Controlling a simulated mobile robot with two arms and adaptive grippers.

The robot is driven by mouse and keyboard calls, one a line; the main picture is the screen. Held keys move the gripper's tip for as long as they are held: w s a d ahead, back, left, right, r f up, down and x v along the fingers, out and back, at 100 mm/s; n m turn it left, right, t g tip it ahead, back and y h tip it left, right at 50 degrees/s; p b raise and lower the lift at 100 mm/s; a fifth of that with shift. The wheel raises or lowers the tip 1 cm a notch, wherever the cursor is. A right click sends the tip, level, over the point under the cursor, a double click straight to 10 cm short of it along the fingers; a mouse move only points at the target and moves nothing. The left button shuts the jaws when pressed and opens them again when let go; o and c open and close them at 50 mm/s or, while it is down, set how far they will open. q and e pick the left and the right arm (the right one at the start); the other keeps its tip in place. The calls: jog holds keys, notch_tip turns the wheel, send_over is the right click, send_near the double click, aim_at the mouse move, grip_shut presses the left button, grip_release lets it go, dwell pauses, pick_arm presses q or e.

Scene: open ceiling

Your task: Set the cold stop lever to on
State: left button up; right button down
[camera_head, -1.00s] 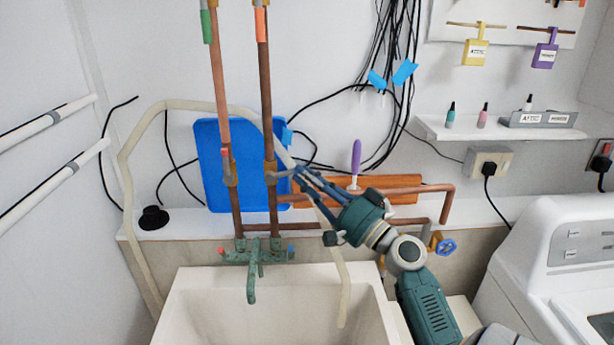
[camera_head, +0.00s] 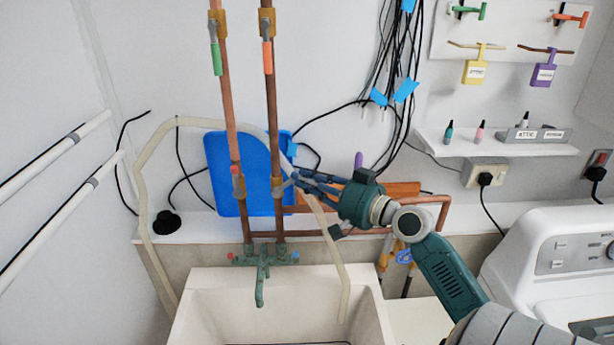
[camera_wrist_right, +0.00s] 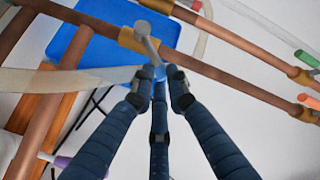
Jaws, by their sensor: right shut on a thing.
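The lever held by my right gripper has a grey arm (camera_wrist_right: 150,47) and a blue end (camera_wrist_right: 158,73) in the right wrist view. It sits on a brass valve (camera_wrist_right: 130,40) on a copper pipe and points across the pipe. I take it as the cold stop lever. In the head view its valve (camera_head: 277,186) is low on the right-hand upright pipe, and the lever is mostly hidden by the fingers. My right gripper (camera_head: 291,181) is shut on the lever's blue end; it also shows in the right wrist view (camera_wrist_right: 163,78). My left gripper is not in view.
A red-handled lever (camera_head: 238,184) is on the left upright pipe. Green (camera_head: 217,59) and orange (camera_head: 267,58) levers hang higher. A pale hose (camera_head: 335,265) passes close to my fingers. A blue panel (camera_head: 219,155) stands behind the pipes, and a sink (camera_head: 350,290) lies below.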

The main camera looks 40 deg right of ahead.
jog(key=shift+d+r, duration=0.1)
jog(key=shift+r, duration=0.25)
jog(key=c, duration=1.8)
grip_release()
jog(key=shift+w+f, duration=0.1)
jog(key=shift+f, duration=0.05)
jog(key=s, duration=0.4)
jog(key=s+d, duration=0.1)
jog(key=s, duration=0.7)
jog(key=shift+d+r, duration=0.2)
jog(key=shift+r, duration=0.05)
